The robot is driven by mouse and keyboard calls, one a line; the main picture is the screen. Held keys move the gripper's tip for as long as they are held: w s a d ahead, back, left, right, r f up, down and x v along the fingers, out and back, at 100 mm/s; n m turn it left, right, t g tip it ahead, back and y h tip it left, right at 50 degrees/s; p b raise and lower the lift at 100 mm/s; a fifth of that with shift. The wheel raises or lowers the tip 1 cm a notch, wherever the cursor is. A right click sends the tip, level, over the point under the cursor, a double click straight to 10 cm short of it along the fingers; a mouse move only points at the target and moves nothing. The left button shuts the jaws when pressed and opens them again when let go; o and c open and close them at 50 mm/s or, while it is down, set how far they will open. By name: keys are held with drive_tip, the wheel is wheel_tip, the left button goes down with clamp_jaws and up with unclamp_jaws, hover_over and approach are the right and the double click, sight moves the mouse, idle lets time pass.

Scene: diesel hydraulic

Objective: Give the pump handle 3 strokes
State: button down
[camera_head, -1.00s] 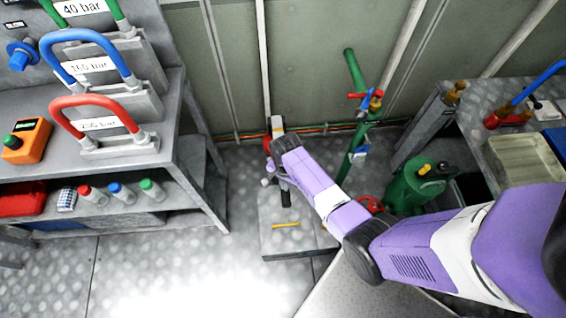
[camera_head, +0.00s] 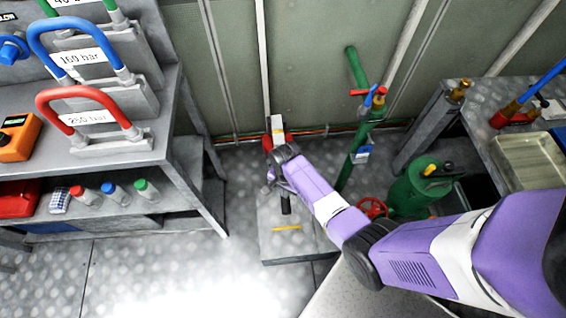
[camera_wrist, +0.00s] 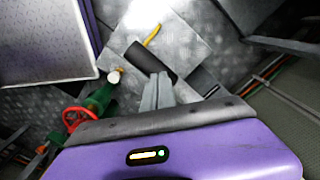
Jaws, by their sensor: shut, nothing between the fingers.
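A dark cylindrical grip, which looks like the pump handle (camera_wrist: 150,60), shows just beyond my fingertips in the wrist view. In the head view the dark grip (camera_head: 286,204) stands above a grey plate on the floor. My gripper (camera_wrist: 157,78) is shut and empty, its two fingers together. Its tips overlap the near side of the grip in the wrist view; I cannot tell whether they touch it. In the head view my gripper (camera_head: 272,184) is small and partly hidden by my wrist. The rest of the pump is mostly hidden behind my arm.
A yellow strip (camera_head: 287,228) lies on the grey plate. A green pipe with a red valve (camera_head: 369,92) and a green can (camera_head: 415,190) stand to the right. A grey shelf unit (camera_head: 185,120) stands left. The floor at front left is clear.

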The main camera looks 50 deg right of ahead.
drive_tip(key=shift+s+a+f+b, duration=0.1)
drive_tip(key=shift+f+b, duration=0.3)
drive_tip(key=shift+f, duration=0.35)
wheel_tip(320, 180, up, 16)
drive_tip(key=w+d+p, duration=0.1)
drive_tip(key=p, duration=1.2)
idle(0.7)
drive_tip(key=shift+s+a+f+b, duration=0.15)
drive_tip(key=shift+f+b, duration=1.85)
drive_tip(key=shift+f, duration=0.7)
drive_tip(key=shift+s+a+f+b, duration=0.2)
drive_tip(key=shift+f+b, duration=1.75)
drive_tip(key=shift+f, duration=0.7)
drive_tip(key=shift+s+a+f+b, duration=0.1)
drive_tip(key=shift+s+f+b, duration=0.05)
drive_tip(key=shift+f+b, duration=2.2)
wheel_tip(320, 180, up, 16)
drive_tip(key=p, duration=1.3)
drive_tip(key=shift+w+d+f, duration=0.25)
drive_tip(key=shift+w+d, duration=0.15)
drive_tip(key=shift+w, duration=0.05)
